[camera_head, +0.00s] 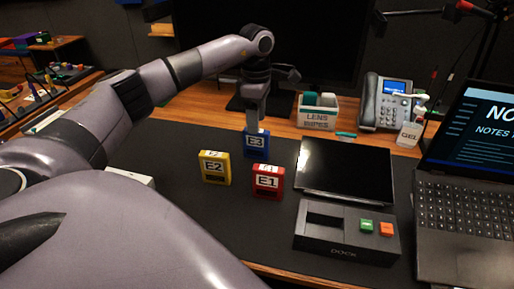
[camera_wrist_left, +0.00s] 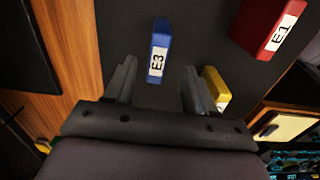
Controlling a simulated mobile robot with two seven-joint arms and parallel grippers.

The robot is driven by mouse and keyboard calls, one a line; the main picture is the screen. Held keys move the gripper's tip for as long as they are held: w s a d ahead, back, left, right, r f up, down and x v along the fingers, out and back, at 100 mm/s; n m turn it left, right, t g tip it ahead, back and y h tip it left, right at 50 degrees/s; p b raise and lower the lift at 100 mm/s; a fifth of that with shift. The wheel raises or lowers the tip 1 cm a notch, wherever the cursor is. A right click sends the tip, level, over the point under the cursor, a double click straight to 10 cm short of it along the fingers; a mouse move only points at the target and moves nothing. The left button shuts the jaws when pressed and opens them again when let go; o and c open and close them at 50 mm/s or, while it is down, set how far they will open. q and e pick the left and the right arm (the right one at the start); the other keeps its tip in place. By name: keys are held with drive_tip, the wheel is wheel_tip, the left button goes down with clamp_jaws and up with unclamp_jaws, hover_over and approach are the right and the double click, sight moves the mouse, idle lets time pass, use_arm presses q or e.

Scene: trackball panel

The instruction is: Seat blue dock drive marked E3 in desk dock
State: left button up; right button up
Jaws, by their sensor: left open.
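The blue drive marked E3 (camera_head: 256,143) stands upright on the dark desk mat, behind the yellow drive E2 (camera_head: 214,168) and the red drive E1 (camera_head: 267,181). My left gripper (camera_head: 254,121) is over E3, pointing down. In the left wrist view the gripper (camera_wrist_left: 160,78) is open, and E3 (camera_wrist_left: 159,50) lies in line with the gap between its fingers; I see no grip on it. The desk dock (camera_head: 318,238) is at the front right, with a dark open slot and green and orange buttons. My right gripper is not in view.
A black tablet-like panel (camera_head: 345,170) lies behind the dock. A laptop (camera_head: 465,190) is at the right. A lens wipes box (camera_head: 317,112), a phone (camera_head: 383,103) and a gel bottle (camera_head: 409,134) stand at the back. The mat between the drives and the dock is clear.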

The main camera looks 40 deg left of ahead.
sight(256, 139)
use_arm(q)
wheel_tip(256, 139, down, 7)
drive_tip(key=shift+w+a+f, duration=0.1)
drive_tip(key=shift+f, duration=0.1)
clamp_jaws()
idle(0.3)
